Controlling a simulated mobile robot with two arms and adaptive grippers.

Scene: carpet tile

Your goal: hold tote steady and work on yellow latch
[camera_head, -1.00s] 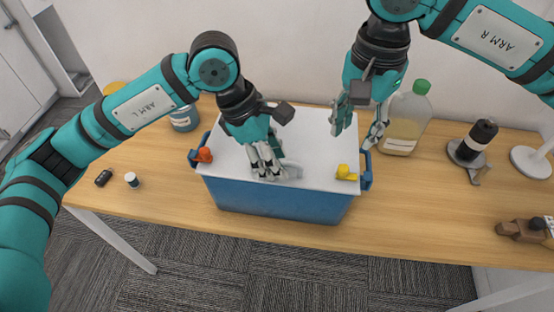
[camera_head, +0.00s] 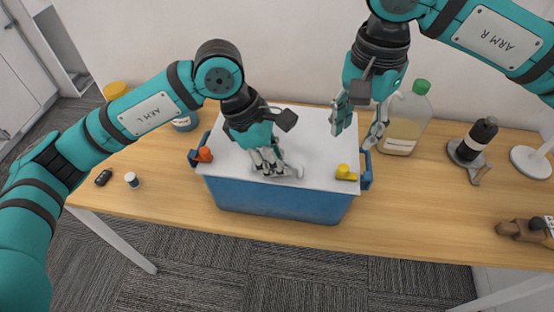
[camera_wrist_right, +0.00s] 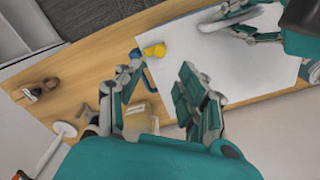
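The blue tote (camera_head: 280,203) stands on the table with a white lid (camera_head: 310,150) on top. The yellow latch (camera_head: 346,173) is at the lid's right front corner, and it also shows in the right wrist view (camera_wrist_right: 155,50). An orange latch (camera_head: 203,155) is at the left end. My left gripper (camera_head: 272,170) is down at the lid near its front edge; whether its fingers are open or shut is unclear. My right gripper (camera_head: 360,122) is open and empty, above the tote's back right, apart from the yellow latch. Its spread fingers show in the right wrist view (camera_wrist_right: 160,100).
A clear bottle with a green cap (camera_head: 405,120) stands right behind the tote, close to my right gripper. A dark bottle in a holder (camera_head: 474,142) is further right. A small white-topped cup (camera_head: 132,180) and a black item (camera_head: 103,178) lie left.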

